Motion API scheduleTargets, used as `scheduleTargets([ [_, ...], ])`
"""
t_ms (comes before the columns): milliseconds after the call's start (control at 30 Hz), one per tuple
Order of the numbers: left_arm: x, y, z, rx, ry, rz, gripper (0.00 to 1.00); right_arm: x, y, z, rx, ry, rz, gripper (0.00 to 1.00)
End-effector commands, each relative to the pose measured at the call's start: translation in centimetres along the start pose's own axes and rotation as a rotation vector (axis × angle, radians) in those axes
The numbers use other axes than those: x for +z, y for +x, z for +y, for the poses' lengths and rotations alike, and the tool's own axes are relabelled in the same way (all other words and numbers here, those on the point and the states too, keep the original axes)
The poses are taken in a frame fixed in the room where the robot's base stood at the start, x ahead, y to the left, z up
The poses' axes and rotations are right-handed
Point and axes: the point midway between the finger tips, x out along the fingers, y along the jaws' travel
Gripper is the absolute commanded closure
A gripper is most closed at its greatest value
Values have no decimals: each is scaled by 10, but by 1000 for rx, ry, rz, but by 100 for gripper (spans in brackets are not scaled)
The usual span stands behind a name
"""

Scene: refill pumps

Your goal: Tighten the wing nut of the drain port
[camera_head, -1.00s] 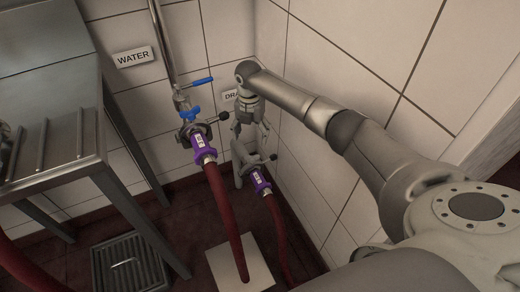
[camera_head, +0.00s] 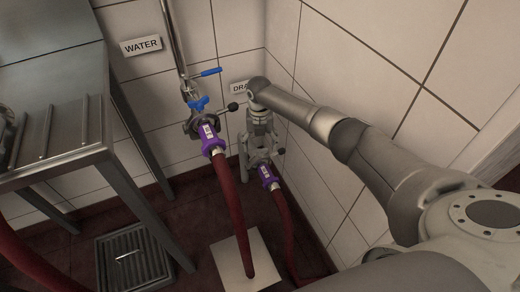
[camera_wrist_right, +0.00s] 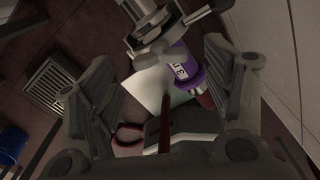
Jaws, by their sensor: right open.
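The drain port is a metal pipe end with a clamp (camera_head: 262,158), low by the wall corner in the head view. A purple coupling (camera_head: 268,176) and red hose hang from it. My right gripper (camera_head: 259,139) points down just above the clamp and partly hides it. In the right wrist view my gripper (camera_wrist_right: 160,88) is open, its fingers spread left and right. The clamp (camera_wrist_right: 150,22) and purple coupling (camera_wrist_right: 187,68) show beyond the fingers. My left gripper is not in view.
The water port's purple coupling (camera_head: 211,137), blue-handled valves (camera_head: 199,103) and red hose stand close left of my right gripper. A steel table (camera_head: 60,130) is at left. A floor drain grate (camera_head: 135,258) and pale plate (camera_head: 244,262) lie below. Tiled walls are close behind and right.

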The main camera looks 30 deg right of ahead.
Motion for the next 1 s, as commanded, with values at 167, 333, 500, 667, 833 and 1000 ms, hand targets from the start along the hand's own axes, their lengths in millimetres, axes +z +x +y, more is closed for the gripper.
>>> scheduleTargets([
  [167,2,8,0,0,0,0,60,0,21,0,0,2,0,27],
  [333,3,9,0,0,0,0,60,0,26,0,0,0,0,27],
  [500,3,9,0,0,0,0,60,0,25,0,0,1,0,27],
  [667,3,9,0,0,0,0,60,0,25,0,0,1,0,42],
  [833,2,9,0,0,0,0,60,0,25,0,0,1,-1,64],
  [1000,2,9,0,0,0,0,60,0,25,0,1,4,-1,72],
])
